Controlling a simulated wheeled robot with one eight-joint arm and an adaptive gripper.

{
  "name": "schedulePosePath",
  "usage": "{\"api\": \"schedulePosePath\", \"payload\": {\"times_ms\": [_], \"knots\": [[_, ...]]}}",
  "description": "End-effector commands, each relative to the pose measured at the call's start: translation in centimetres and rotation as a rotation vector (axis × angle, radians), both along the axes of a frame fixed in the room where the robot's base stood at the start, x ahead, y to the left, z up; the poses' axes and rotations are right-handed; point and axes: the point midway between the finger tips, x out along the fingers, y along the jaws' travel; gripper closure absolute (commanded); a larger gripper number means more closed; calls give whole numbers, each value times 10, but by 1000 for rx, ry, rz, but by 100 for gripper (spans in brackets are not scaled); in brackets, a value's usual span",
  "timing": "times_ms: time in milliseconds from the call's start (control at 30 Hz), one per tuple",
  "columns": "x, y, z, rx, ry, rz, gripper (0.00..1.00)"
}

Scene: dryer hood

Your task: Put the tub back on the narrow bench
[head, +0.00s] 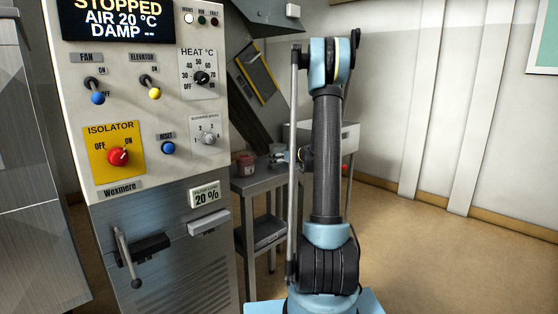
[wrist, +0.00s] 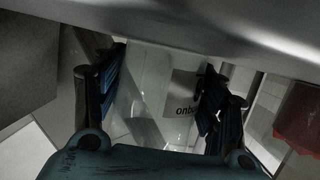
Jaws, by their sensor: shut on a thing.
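The tub (wrist: 148,75) is pale and see-through, with a grey label partly reading "onbu". In the wrist view it sits between the two blue-padded fingers of my gripper (wrist: 162,98), which is shut on it. A grey metal edge crosses the top of that view and hides part of the tub. The narrow bench (head: 264,184) is a grey metal stand with a lower shelf, right of the control cabinet in the head view. My gripper (head: 282,157) shows small at the bench's far right, largely hidden by my arm. I cannot make out the held tub in the head view.
A red container (head: 246,160) stands on the bench's left part. The control cabinet (head: 165,240), with knobs and a protruding lever handle (head: 130,258), stands close on the left. A white box-like unit (head: 348,140) is behind my arm. Open floor (head: 450,250) lies to the right.

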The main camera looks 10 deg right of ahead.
Motion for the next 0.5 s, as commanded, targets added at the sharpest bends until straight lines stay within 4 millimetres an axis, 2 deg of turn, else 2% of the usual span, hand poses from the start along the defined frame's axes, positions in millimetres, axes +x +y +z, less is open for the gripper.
{"api": "schedulePosePath", "payload": {"times_ms": [200,233,300,333,500], "knots": [[0,0,-1,0,0,0,69],[0,0,-2,0,0,0,33],[0,0,-1,0,0,0,17],[0,0,-1,0,0,0,13],[0,0,-1,0,0,0,13]]}}
